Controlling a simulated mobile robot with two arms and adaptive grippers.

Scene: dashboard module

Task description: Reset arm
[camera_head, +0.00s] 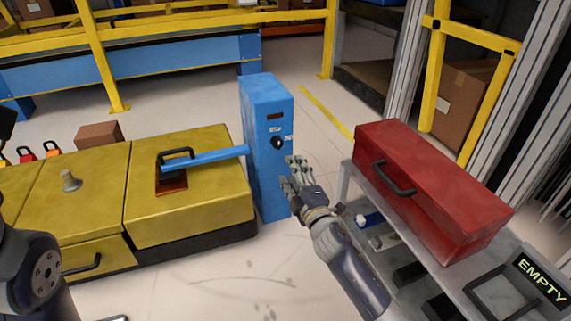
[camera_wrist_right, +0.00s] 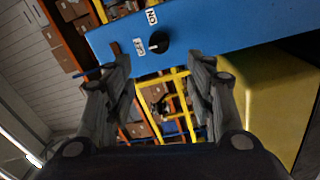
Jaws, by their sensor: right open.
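My right gripper (camera_head: 297,172) is open and empty, in front of the right edge of the blue post (camera_head: 268,130). The post carries a black knob (camera_head: 278,142) with small white labels. In the right wrist view the two fingers (camera_wrist_right: 160,85) are spread apart, and the knob (camera_wrist_right: 159,41) with its ON and OFF labels lies beyond them, apart from the fingers. My left arm shows at the lower left of the head view, but its gripper is not in view.
A yellow module (camera_head: 190,215) with a blue lever (camera_head: 205,158) stands left of the post. A red toolbox (camera_head: 430,180) sits on a grey cart (camera_head: 345,185) at right, with an EMPTY sign (camera_head: 540,280). Yellow railings (camera_head: 180,22) stand behind.

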